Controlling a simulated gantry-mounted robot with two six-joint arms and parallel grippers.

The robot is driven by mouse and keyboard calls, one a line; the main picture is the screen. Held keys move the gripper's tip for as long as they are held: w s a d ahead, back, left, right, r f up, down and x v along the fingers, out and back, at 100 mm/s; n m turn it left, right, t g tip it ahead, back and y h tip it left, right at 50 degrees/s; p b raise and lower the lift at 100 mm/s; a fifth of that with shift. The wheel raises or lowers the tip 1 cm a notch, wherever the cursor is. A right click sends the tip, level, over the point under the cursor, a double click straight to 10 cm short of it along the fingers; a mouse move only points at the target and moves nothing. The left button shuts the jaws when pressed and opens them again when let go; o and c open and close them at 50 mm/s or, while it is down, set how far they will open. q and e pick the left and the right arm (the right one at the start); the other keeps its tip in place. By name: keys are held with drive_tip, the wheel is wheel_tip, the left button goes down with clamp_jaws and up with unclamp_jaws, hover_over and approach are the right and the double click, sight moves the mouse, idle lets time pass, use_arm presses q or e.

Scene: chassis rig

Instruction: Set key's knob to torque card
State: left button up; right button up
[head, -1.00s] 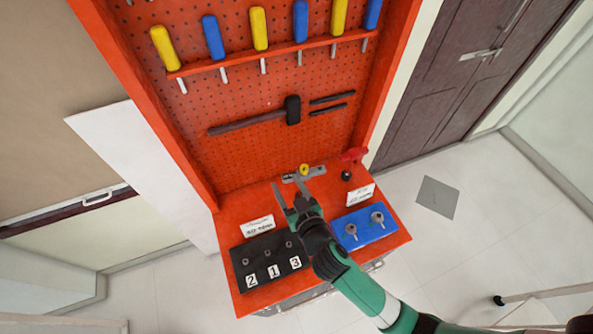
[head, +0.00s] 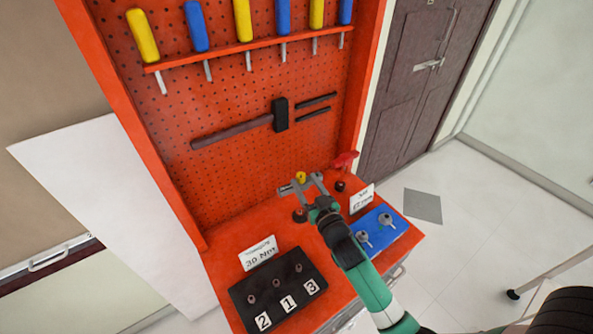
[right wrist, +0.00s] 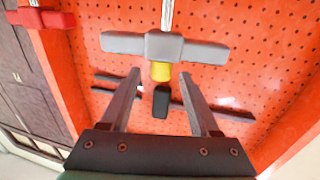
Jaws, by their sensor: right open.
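A key with a grey T-shaped bar (head: 286,190) and a yellow knob (head: 301,177) stands at the back of the red bench. In the right wrist view its grey bar (right wrist: 120,42) lies across the top, with the yellow knob (right wrist: 161,71) below it. My right gripper (right wrist: 161,78) is open, its fingers on either side of the knob with gaps showing. In the head view the right gripper (head: 305,187) overlaps the key. White cards stand at the left (head: 259,253) and right (head: 361,199); their small print is hard to read. My left gripper is not in view.
A red tool (head: 345,160) stands right of the key. A black block (head: 259,287) numbered 2, 1, 3 and a blue block (head: 388,240) with two grey pegs sit in front. A hammer (head: 280,114) and several screwdrivers hang on the pegboard (head: 240,160) behind.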

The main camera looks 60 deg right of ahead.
sight(299, 173)
drive_tip(key=x, duration=0.6)
drive_tip(key=shift+w+d+b, duration=0.1)
drive_tip(key=shift+w+b, duration=0.15)
drive_tip(key=shift+b, duration=0.15)
drive_tip(key=shift+c, duration=0.3)
clamp_jaws()
